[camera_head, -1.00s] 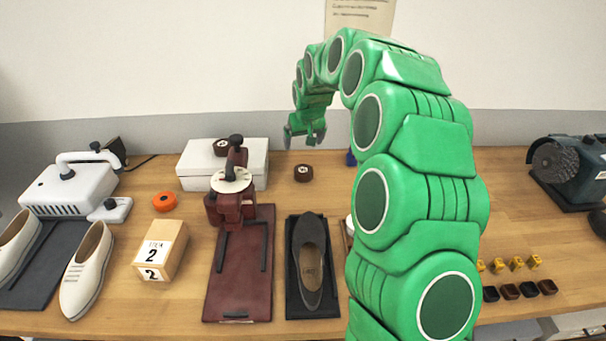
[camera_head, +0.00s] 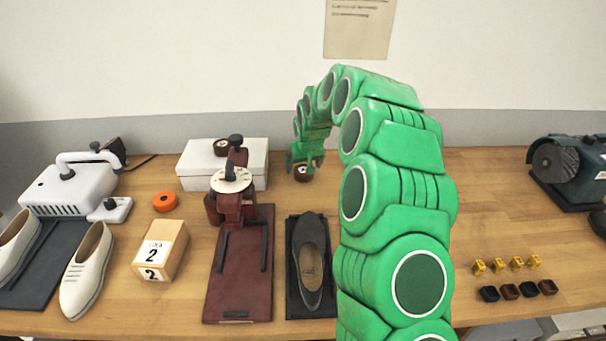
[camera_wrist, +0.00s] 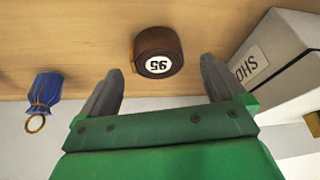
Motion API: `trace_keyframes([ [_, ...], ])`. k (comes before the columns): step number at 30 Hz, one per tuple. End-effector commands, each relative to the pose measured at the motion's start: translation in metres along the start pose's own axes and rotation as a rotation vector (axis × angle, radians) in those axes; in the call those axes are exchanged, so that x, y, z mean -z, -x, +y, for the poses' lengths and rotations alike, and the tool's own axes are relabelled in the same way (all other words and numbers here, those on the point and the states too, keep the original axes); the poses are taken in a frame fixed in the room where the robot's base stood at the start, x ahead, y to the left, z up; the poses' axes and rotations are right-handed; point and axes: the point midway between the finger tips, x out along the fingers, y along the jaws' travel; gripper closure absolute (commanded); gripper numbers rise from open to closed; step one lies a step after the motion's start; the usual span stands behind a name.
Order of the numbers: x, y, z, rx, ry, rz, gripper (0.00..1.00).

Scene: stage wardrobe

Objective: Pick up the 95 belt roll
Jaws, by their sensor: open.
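The 95 belt roll (camera_wrist: 157,50) is a dark brown roll with a white label reading 95, upside down in the wrist view. It lies on the wooden bench, and in the head view the belt roll (camera_head: 302,174) is partly hidden by my gripper (camera_head: 305,164). In the wrist view my gripper (camera_wrist: 160,90) is open and empty, its two grey fingers apart. The roll lies just beyond the fingertips, roughly centred between them, not in the grasp.
A white box (camera_head: 195,166) with another dark roll (camera_head: 221,147) on top stands to the left; the box (camera_wrist: 282,62) is near the right finger in the wrist view. A blue pouch (camera_wrist: 45,90) with a ring lies left.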

Motion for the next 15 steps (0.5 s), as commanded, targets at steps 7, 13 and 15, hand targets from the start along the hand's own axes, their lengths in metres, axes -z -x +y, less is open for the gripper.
trace_keyframes([
  [7,0.001,-0.025,0.002,0.000,-0.001,0.001,0.03],
  [13,0.001,-0.030,0.002,0.000,-0.001,0.001,0.03],
  [15,0.001,-0.030,0.002,0.000,-0.001,0.001,0.03],
])
